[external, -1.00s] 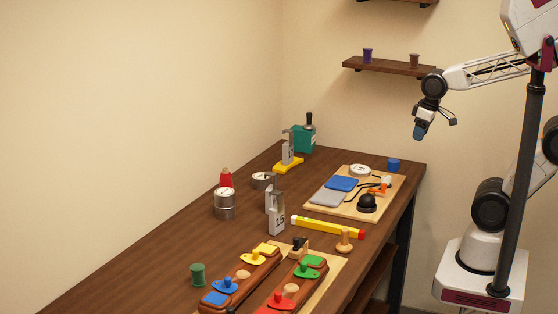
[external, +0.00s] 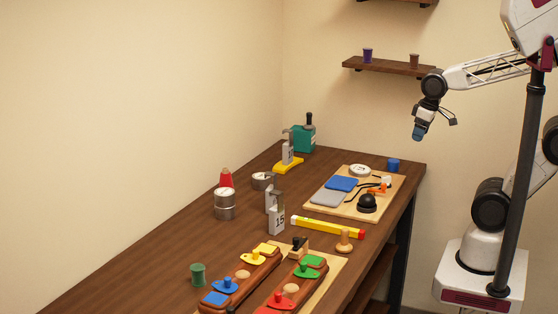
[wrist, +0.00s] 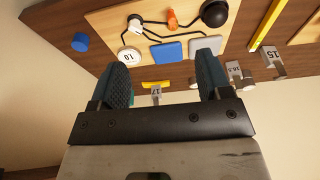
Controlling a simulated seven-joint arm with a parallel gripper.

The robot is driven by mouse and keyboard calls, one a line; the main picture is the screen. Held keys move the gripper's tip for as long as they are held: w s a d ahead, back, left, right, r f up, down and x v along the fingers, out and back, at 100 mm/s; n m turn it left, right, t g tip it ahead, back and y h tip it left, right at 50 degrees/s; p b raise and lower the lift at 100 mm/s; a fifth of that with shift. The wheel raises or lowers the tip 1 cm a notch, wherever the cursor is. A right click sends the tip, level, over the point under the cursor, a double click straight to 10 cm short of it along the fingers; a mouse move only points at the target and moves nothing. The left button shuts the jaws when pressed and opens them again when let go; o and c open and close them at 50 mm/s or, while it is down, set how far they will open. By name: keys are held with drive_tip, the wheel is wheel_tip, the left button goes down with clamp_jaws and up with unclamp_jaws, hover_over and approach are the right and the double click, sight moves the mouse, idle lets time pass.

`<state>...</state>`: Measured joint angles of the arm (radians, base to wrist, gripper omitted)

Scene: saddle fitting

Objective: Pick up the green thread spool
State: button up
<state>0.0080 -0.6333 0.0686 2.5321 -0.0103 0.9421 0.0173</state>
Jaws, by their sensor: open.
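The green thread spool (external: 198,274) stands upright on the wooden table, at the near left, beside the blue end of a wooden block with coloured pieces. It does not show in the wrist view. My gripper (external: 418,133) hangs in the air beyond the table's right edge, far from the spool. In the wrist view my gripper (wrist: 162,80) has its two blue-grey fingers wide apart with nothing between them.
A yellow bar (external: 327,228) and a light board (external: 325,208) with several items lie to the right. A wall shelf (external: 390,66) is behind.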

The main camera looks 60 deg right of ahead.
drive_tip(key=w+a+m+g+y, duration=0.4)
drive_tip(key=w+a+m+y, duration=0.25)
drive_tip(key=w+a, duration=2.2)
drive_tip(key=w+a+f+m+g+y, duration=0.1)
drive_tip(key=w+a+f, duration=0.4)
drive_tip(key=a, duration=0.7)
drive_tip(key=w+a+f+m+y, duration=0.3)
drive_tip(key=a+f, duration=0.6)
drive_tip(key=a, duration=0.4)
drive_tip(key=w+a+f+m+g+y, duration=0.1)
drive_tip(key=w+a+f+m+y, duration=0.1)
drive_tip(key=w+a+f, duration=0.5)
drive_tip(key=shift+w+a+f+m+g+y, duration=0.2)
drive_tip(key=shift+a+m, duration=0.25)
drive_tip(key=shift+a, duration=0.95)
drive_tip(key=shift+w+a+f+m+g+y, duration=0.15)
drive_tip(key=shift+a+m, duration=0.25)
drive_tip(key=shift+a, duration=1)
drive_tip(key=shift+a+f, duration=0.2)
drive_tip(key=shift+a, duration=0.1)
drive_tip(key=shift+s, duration=0.1)
